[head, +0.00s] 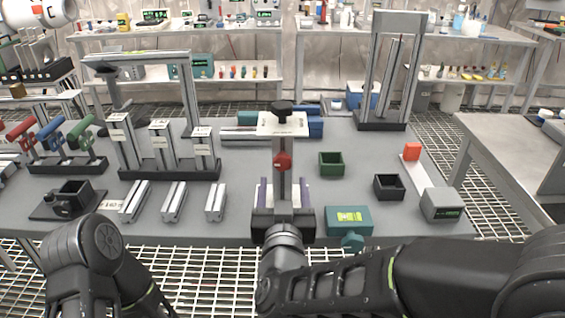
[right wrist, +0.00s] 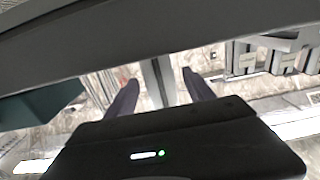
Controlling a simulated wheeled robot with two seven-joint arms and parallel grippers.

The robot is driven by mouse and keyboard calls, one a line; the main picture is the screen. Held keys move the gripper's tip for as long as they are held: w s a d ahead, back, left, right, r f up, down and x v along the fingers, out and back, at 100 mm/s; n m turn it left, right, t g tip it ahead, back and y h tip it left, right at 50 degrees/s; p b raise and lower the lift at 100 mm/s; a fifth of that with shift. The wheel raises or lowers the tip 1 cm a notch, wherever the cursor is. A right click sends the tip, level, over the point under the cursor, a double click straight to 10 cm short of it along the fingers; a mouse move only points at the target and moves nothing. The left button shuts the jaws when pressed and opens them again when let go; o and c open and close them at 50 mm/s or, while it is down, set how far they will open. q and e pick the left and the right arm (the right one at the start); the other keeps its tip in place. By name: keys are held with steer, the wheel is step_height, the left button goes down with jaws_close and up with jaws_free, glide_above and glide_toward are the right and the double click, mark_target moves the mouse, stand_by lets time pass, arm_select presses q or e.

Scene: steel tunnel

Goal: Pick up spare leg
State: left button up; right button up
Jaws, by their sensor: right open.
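Several silver aluminium profile pieces are on the grey table. Three short ones lie at the front left: a left piece (head: 134,201), a middle piece (head: 174,201) and a right piece (head: 215,201). I cannot tell which piece is the spare leg. My right gripper (head: 283,190) is open over the front middle of the table, to the right of these pieces. Its purple-grey fingers stand apart on either side of an upright post with a red knob (head: 283,161). The right wrist view shows a grey post (right wrist: 160,82) between the fingers. My left gripper is out of view.
Labelled upright profiles stand in a black rack (head: 165,172) on the left. A teal box (head: 348,219), green bin (head: 331,163) and black bin (head: 388,187) lie to the right of my gripper. A tall frame (head: 383,121) stands at the back right.

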steer(key=w+b, duration=0.1)
steer(key=w, duration=0.4)
steer(key=shift+w+a, duration=0.1)
stand_by(0.3)
steer(key=shift+c, duration=0.2)
jaws_close()
stand_by(0.8)
